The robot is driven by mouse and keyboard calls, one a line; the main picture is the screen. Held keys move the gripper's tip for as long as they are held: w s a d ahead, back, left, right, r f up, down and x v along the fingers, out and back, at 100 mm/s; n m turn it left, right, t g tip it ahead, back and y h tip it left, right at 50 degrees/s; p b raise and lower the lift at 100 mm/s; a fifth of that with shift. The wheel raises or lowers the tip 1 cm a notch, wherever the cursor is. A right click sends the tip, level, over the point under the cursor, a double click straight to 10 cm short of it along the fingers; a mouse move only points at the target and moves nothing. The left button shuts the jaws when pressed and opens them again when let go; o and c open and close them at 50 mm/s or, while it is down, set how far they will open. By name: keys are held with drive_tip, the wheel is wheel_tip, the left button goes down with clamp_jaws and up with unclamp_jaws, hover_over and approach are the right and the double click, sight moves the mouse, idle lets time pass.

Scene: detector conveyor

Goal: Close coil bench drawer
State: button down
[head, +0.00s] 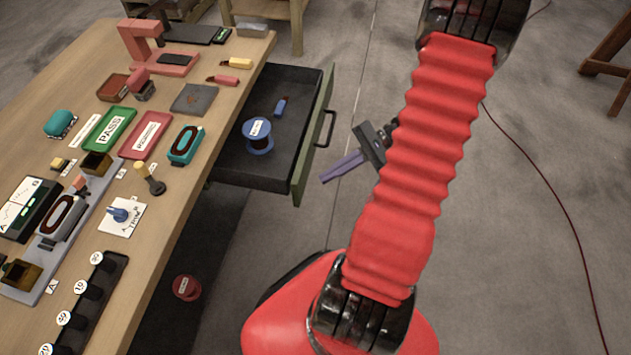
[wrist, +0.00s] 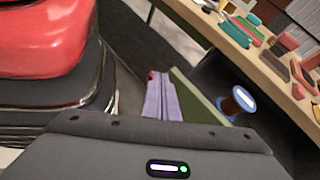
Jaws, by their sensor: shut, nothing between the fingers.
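The coil bench drawer (head: 226,165) stands pulled out from the side of the wooden bench (head: 211,99) in the head view. Its green front panel (head: 313,138) has a dark bar handle (head: 326,128). Inside lie a blue spool (head: 257,144) and a small blue-handled tool (head: 280,107). My gripper (head: 326,180) is shut and empty, with purple fingers. In the head view it appears just right of the drawer front, below the handle. In the wrist view the fingers (wrist: 158,84) appear beside the green panel (wrist: 195,96); I cannot tell whether they touch it. The handle is hidden there.
A red spool (head: 186,287) is under the bench. The concrete floor to the right is mostly clear, with a thin red cable (head: 561,205).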

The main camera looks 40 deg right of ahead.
sight(304, 180)
drive_tip(key=s+d+f+m+t+h, duration=0.1)
drive_tip(key=s+d+f+m+t, duration=0.4)
drive_tip(key=d+f+m+t, duration=0.3)
wheel_tip(304, 180, down, 2)
drive_tip(key=shift+s+f+m+t, duration=0.1)
drive_tip(key=shift+s+m+t, duration=0.15)
drive_tip(key=shift+m+t, duration=0.7)
drive_tip(key=x, duration=1.4)
drive_tip(key=shift+d, duration=0.15)
drive_tip(key=shift+w, duration=0.1)
